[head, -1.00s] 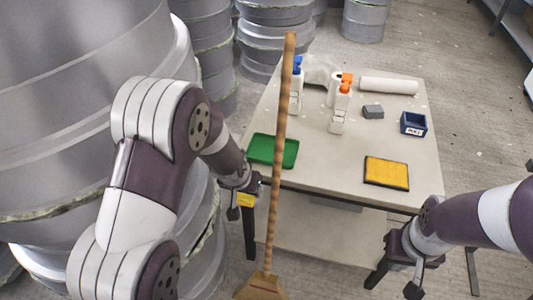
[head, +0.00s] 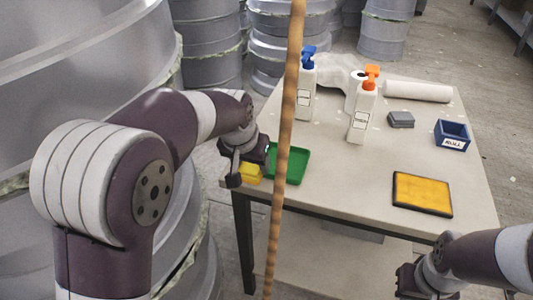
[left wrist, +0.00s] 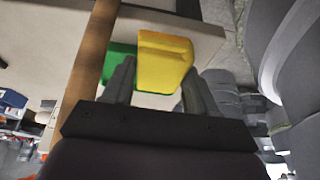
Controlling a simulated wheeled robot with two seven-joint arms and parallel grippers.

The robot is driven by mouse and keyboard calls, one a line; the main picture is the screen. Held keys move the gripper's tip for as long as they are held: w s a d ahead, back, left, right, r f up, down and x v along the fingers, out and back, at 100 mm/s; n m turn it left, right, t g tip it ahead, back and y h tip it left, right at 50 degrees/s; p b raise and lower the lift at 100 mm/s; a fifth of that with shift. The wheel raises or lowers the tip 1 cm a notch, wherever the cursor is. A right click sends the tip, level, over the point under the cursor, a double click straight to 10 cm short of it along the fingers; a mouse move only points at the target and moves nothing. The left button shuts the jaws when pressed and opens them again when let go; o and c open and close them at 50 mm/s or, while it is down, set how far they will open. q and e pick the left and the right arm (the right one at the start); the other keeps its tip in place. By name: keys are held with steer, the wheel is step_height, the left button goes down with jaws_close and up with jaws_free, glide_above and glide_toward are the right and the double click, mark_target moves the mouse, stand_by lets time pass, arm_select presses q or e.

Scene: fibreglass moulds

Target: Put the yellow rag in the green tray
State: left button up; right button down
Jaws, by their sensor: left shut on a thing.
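The yellow rag (head: 250,172) is held by my left gripper (head: 243,170) at the left end of the table, close to the green tray. In the left wrist view the folded rag (left wrist: 163,62) sits between the two fingers (left wrist: 153,88) and overlaps the green tray (left wrist: 121,56). The green tray (head: 294,164) lies on the table's near left part and its visible floor looks empty. I cannot tell how high the rag is above it. My right gripper (head: 408,288) is at the bottom right, partly cut off, and its jaws are not clear.
A wooden broom handle (head: 284,130) stands upright in front of the tray. The table (head: 350,190) holds a blue-topped bottle (head: 306,88), an orange-topped bottle (head: 362,112), a white roll (head: 418,91), a grey block (head: 400,120), a blue bin (head: 452,135) and a yellow pad (head: 422,194).

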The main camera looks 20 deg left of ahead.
arm_select(q)
steer(key=w, duration=0.8)
steer(key=shift+w+d, duration=0.15)
steer(key=shift+w, duration=0.2)
step_height(320, 180, down, 3)
steer(key=shift+f+b, duration=0.2)
steer(key=shift+b, duration=0.7)
steer(key=shift+f, duration=0.2)
steer(key=shift+r, duration=0.1)
steer(key=o, duration=0.7)
steer(key=shift+c, duration=0.2)
